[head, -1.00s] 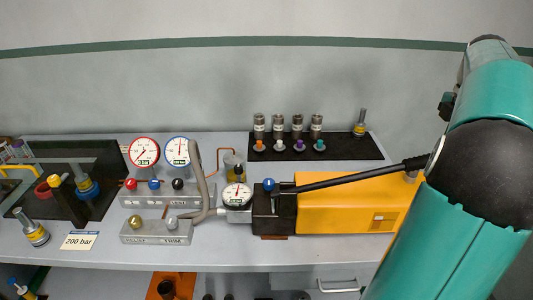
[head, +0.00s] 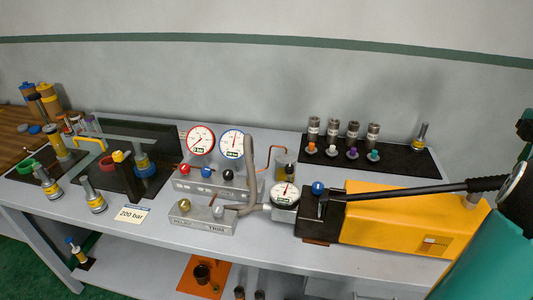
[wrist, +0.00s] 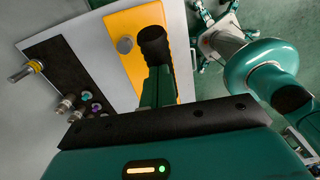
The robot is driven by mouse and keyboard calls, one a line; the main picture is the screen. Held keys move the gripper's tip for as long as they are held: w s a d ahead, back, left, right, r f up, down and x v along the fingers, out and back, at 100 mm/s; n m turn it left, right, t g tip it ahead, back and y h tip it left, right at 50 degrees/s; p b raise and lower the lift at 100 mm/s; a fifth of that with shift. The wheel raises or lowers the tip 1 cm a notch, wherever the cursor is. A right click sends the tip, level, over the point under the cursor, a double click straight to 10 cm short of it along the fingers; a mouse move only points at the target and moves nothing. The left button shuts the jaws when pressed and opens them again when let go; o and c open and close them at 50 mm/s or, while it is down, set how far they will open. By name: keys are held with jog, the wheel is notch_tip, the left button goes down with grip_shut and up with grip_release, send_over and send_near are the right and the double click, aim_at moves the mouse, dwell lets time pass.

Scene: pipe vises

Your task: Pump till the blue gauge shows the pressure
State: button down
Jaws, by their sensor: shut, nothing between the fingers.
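The blue-rimmed gauge (head: 232,143) stands on the valve manifold, its needle close to upright; its scale is too small to read. The red-rimmed gauge (head: 200,140) is left of it. The yellow hand pump (head: 375,215) lies on the bench, with a black lever (head: 410,192) running right and slightly up over it. A white dial gauge (head: 285,193) sits at the pump's left end. A card (head: 132,214) reads 200 bar. In the wrist view my gripper (wrist: 155,45) is shut and empty over the yellow pump body (wrist: 135,20). The head view does not show its fingertips.
The manifold (head: 208,188) carries red, blue and black knobs. A front block (head: 200,222) is marked relief and trim. A black mat (head: 400,158) with several fittings lies behind the pump. Vises and parts crowd the left. A shelf (head: 140,272) lies below the bench.

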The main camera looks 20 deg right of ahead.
jog(key=shift+s+d+f, duration=0.1)
jog(key=shift+d+f, duration=0.05)
jog(key=shift+f, duration=0.65)
jog(key=shift+s+d+f, duration=0.1)
jog(key=shift+d+f, duration=0.05)
jog(key=shift+f, duration=0.6)
jog(key=shift+s+d+f, duration=0.1)
jog(key=shift+d+f, duration=0.05)
jog(key=shift+f, duration=0.65)
jog(key=f, duration=0.3)
jog(key=d+f, duration=0.1)
jog(key=shift+s+f, duration=0.25)
jog(key=shift+f, duration=0.15)
jog(key=shift+s+d+f, duration=0.15)
jog(key=shift+f, duration=2.25)
